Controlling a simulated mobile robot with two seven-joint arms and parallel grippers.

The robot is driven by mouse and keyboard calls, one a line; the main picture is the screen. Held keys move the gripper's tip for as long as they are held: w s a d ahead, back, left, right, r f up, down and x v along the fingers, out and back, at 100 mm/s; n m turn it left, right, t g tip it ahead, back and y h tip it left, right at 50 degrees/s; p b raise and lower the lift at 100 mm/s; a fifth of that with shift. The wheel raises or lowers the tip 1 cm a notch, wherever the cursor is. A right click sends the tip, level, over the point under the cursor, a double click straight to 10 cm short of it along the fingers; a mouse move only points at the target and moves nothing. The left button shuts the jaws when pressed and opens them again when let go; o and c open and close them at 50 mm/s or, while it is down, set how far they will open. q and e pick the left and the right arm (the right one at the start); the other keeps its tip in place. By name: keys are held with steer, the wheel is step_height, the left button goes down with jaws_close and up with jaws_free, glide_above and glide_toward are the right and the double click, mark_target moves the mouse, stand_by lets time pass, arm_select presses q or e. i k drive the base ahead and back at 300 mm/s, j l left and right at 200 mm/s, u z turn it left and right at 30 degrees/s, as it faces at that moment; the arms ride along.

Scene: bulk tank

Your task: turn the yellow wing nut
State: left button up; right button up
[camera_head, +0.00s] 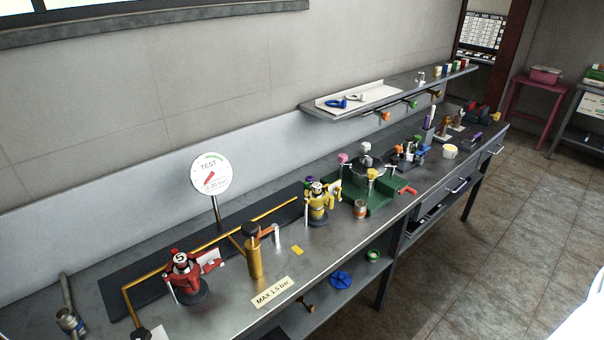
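A green stand (378,196) sits on the metal workbench in the middle, with a dark round body on it. A small yellow part (372,173) tops a post at its front; it looks like the yellow wing nut, but it is too small to make out its wings. A pink-topped post (343,159) stands at the back left of the same stand. A yellow device (318,207) with a dark base stands just left of the stand. Neither of my grippers shows in this view.
The workbench (345,232) also bears a red device (184,277), a brass cylinder (254,257), a TEST gauge (210,174) and a copper-coloured can (360,209). A wall shelf (375,100) hangs above its back. The tiled floor (470,250) in front is open.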

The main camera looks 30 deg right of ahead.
mark_target(337, 191)
steer(key=z, duration=1.2)
